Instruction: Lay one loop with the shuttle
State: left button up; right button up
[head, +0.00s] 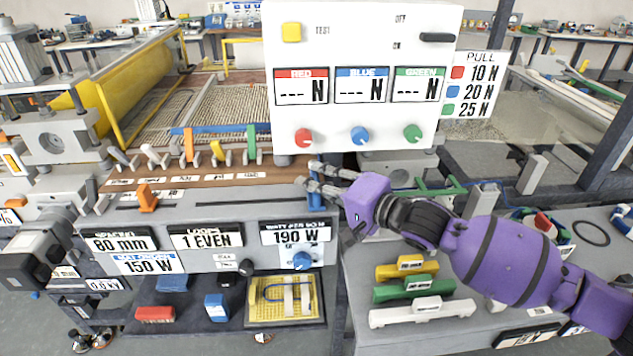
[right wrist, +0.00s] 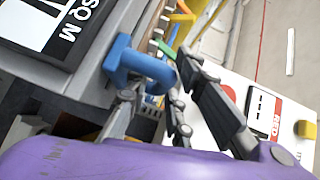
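No part is clearly marked as the shuttle, and I cannot tell which one it is. A blue block (right wrist: 140,65) shows close to my right fingertips in the right wrist view, beside the dark "SQ M" display. My right gripper (head: 312,176) is over the right end of the grey console in the head view, its two fingers apart and pointing left. It also shows in the right wrist view (right wrist: 158,82), with the fingers spread near the blue block; contact is unclear. A blue bar (head: 222,128) crosses before the ribbed mesh bed (head: 215,108). My left gripper does not show.
The white test panel (head: 350,110) stands just behind my right gripper. An orange lever (head: 147,198) sits in the console's slot. Several small levers line the wooden strip (head: 200,178). Yellow (head: 407,269), green (head: 413,289) and white (head: 422,311) bars lie on the right bench.

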jog(key=shift+o, duration=0.9)
jog(key=shift+d, duration=0.1)
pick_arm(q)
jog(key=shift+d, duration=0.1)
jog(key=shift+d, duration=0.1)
pick_arm(e)
jog(key=v, duration=1.2)
jog(key=shift+f, duration=0.1)
